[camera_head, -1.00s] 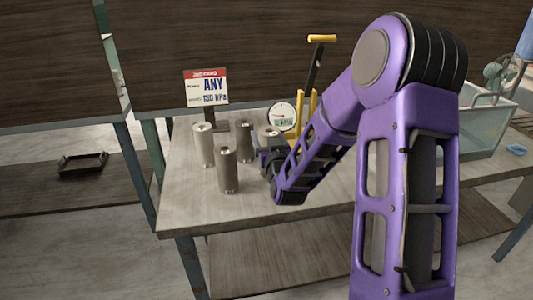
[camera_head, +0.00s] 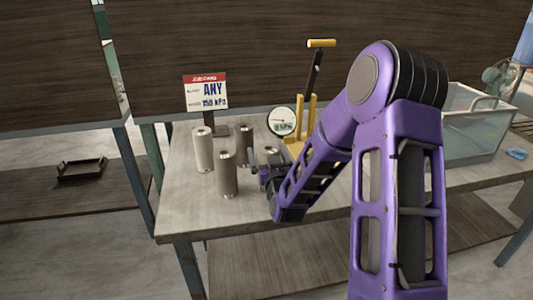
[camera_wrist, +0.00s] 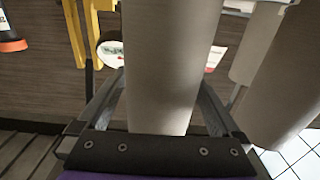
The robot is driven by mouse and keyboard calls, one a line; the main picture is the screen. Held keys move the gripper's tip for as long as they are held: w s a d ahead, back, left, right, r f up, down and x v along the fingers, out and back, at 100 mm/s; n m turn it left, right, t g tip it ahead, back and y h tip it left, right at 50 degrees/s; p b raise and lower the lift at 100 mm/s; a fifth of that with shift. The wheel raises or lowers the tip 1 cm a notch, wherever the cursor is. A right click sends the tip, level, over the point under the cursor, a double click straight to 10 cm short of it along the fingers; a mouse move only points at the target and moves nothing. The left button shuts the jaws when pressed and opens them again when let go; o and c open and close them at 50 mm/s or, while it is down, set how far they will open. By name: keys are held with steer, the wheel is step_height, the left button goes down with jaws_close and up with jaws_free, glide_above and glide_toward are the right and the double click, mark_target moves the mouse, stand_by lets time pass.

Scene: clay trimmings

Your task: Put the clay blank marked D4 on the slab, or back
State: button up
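My gripper (camera_head: 264,172) is over the table, right of the standing blanks. It is shut on a grey-brown clay blank (camera_head: 272,152), whose upper end shows above the fingers. The held blank (camera_wrist: 160,75) fills the middle of the wrist view, between the two fingers. Three other clay blanks stand upright on the table: a pale one (camera_head: 203,150), a brown one in front (camera_head: 228,174) and a darker one behind (camera_head: 245,141). I cannot read a D4 mark on any blank. I cannot make out the slab for certain. The held blank's lower end is hidden.
A sign (camera_head: 205,93) reading ANY and 150 kPa stands behind the blanks. A round gauge (camera_head: 282,121) and a yellow-handled lever device (camera_head: 316,75) stand behind my gripper. A clear basin (camera_head: 475,130) is at the right. A black tray (camera_head: 82,170) lies at far left.

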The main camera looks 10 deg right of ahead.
steer(key=shift+r, duration=0.15)
steer(key=shift+s, duration=0.25)
steer(key=s+p, duration=0.8)
steer(key=s, duration=0.3)
steer(key=shift+s, duration=0.25)
